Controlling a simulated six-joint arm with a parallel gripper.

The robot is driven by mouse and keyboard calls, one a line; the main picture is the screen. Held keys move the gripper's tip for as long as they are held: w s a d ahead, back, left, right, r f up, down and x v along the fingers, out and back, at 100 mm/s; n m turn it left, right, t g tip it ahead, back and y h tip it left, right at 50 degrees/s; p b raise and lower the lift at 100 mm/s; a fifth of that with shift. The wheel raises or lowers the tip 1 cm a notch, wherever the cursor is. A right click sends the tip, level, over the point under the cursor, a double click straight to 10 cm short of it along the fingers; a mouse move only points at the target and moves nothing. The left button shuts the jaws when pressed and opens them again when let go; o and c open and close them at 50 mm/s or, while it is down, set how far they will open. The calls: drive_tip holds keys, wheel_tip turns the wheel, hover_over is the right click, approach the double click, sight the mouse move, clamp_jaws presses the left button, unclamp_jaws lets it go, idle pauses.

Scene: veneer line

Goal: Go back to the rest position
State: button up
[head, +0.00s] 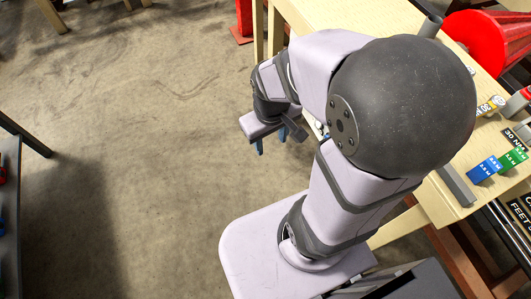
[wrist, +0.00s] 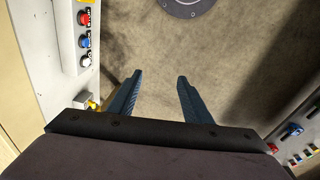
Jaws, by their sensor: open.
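My gripper (head: 271,142) hangs over bare concrete floor, left of the wooden table (head: 372,17) in the head view. Its two blue fingers point down. In the wrist view my gripper (wrist: 160,77) is open, with only floor between its fingers. It holds nothing. My arm is folded, with the forearm reaching back to the left above the base. Part of the table is hidden behind my dark elbow joint.
Blue block (head: 483,170) and green block (head: 514,158) stand on the table at right, near a grey bar (head: 456,186). A red reel (head: 473,38) is behind. A dark bench (head: 10,215) edges the left. The floor (head: 140,130) between is clear.

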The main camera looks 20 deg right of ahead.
drive_tip(key=shift+m+g+y, duration=0.3)
drive_tip(key=shift+m+g, duration=0.3)
drive_tip(key=s+a, duration=0.3)
drive_tip(key=shift+s+f, duration=0.25)
drive_tip(key=shift+s, duration=0.15)
